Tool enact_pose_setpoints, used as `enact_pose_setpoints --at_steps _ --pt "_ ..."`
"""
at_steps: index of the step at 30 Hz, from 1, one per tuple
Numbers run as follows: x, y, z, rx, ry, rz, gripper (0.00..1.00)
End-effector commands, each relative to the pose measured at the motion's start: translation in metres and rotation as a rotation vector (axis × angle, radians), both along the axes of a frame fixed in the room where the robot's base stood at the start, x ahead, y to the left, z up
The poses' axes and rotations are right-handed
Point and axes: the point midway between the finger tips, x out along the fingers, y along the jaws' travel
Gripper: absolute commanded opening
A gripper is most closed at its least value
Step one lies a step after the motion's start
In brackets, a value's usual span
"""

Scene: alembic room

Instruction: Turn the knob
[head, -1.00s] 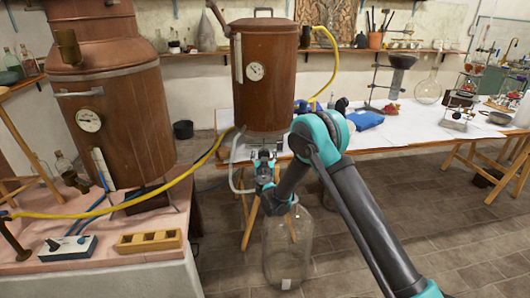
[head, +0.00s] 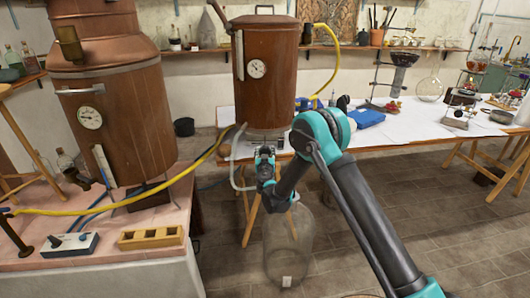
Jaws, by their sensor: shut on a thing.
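A copper vessel (head: 268,95) with a round dial stands at the near left corner of the white table, in the middle of the head view. My gripper (head: 265,152) is just below the vessel's base, at the bent pale pipe (head: 236,165). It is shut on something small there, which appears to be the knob. The knob itself is hidden by the fingers, so I cannot tell its angle.
A large glass bottle (head: 288,245) stands on the floor below my gripper. A bigger copper still (head: 120,120) and a control box (head: 68,244) are on the left counter. A yellow hose (head: 130,203) runs across the left side.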

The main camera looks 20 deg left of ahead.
Motion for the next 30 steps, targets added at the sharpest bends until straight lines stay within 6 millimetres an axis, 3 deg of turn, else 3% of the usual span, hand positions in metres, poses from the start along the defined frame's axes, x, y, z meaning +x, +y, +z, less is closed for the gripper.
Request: enact_pose_setpoints --at_steps 30 --pt "-0.0025 0.0043 -0.0029 -0.852 -0.336 0.000 0.20"
